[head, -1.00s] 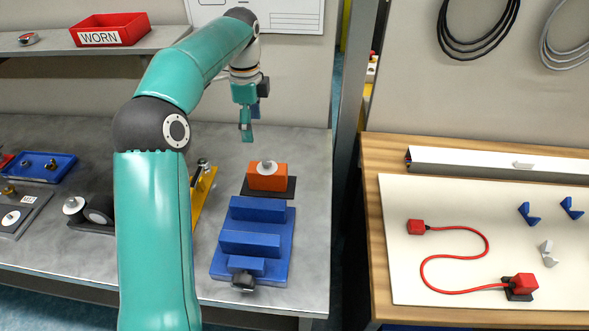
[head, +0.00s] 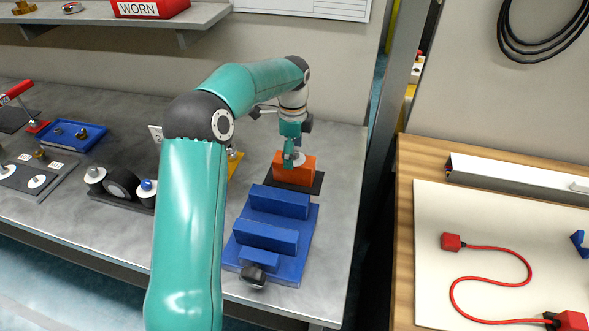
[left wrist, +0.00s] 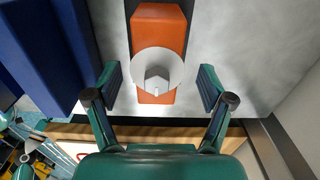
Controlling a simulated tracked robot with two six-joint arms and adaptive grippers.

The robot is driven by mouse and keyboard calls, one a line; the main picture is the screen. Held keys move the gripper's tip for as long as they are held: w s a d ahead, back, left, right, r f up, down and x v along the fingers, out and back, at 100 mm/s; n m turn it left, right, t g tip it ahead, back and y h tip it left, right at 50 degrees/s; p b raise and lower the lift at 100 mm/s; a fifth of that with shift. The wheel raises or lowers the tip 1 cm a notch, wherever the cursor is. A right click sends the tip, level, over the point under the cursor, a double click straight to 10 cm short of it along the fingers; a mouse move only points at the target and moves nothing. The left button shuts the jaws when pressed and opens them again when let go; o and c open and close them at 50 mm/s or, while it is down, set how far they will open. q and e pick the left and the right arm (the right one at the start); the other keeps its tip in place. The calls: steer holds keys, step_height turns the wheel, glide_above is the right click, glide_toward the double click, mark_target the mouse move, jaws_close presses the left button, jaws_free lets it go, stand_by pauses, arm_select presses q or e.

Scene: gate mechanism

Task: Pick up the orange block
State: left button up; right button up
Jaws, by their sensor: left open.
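The orange block (head: 294,168) sits on a dark pad (head: 300,180) on the grey bench, behind the blue stepped fixture. A pale round disc with a knob (head: 297,158) is on top of it. In the left wrist view the orange block (left wrist: 158,30) lies ahead between the fingers, with the disc (left wrist: 157,73) in front of it. My left gripper (head: 290,158) is at the block in the head view, partly covering it; it also shows in the left wrist view (left wrist: 160,92), open, one finger either side of the disc with gaps. My right gripper is not in view.
The blue stepped fixture (head: 272,240) with a black knob stands close in front of the block. Bare bench lies right of the block, up to the bench edge.

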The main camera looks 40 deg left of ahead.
mark_target(304, 175)
arm_select(q)
steer(key=shift+d+f+p, duration=0.15)
steer(key=shift+f+p, duration=0.1)
steer(key=shift+f, duration=1.15)
steer(key=shift+d+f+p, duration=0.1)
steer(key=shift+f+p, duration=0.1)
steer(key=shift+f, duration=1.2)
jaws_close()
steer(key=shift+w+r, duration=0.1)
steer(key=shift+r, duration=0.05)
